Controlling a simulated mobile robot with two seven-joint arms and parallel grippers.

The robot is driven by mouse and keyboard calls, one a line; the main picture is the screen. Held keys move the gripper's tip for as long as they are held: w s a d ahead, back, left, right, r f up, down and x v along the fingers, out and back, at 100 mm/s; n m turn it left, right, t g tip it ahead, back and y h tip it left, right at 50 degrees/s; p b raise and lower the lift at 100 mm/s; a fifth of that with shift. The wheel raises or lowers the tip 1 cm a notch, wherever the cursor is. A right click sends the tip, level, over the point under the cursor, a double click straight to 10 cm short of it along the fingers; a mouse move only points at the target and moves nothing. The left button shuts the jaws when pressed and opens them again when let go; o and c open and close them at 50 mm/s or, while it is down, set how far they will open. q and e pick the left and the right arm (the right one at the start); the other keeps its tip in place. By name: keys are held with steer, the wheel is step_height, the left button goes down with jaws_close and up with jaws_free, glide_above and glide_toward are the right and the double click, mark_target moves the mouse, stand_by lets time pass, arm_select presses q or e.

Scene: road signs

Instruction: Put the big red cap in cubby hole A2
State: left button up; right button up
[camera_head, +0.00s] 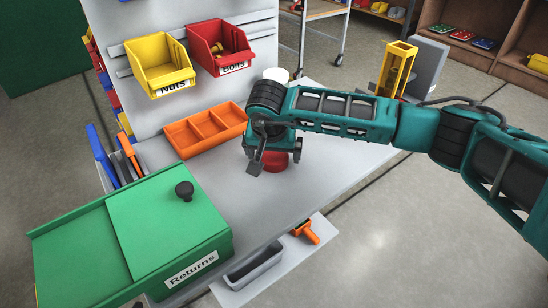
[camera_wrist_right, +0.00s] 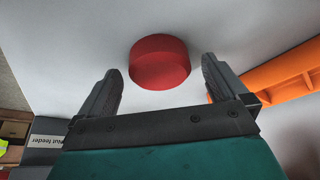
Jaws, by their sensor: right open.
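The big red cap (camera_head: 274,161) is a squat red cylinder on the grey bench top. My right arm partly hides it in the head view. My right gripper (camera_head: 276,164) is open and comes down over the cap. In the right wrist view the cap (camera_wrist_right: 159,62) lies between and just ahead of the two open fingers (camera_wrist_right: 160,78), and no contact shows. No label A2 is readable. A wooden shelf unit with compartments (camera_head: 483,17) stands far back at the right. My left gripper is not in view.
An orange divided tray (camera_head: 205,130) lies left of the cap. A green Returns box (camera_head: 165,225) with a dark knob stands front left. The yellow Nuts bin (camera_head: 160,65) and red Bolts bin (camera_head: 219,47) hang behind. A yellow upright frame (camera_head: 398,70) stands back right.

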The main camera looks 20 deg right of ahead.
steer(key=shift+w+f, duration=0.1)
steer(key=shift+f, duration=0.1)
steer(key=c, duration=1.2)
steer(key=shift+r, duration=0.1)
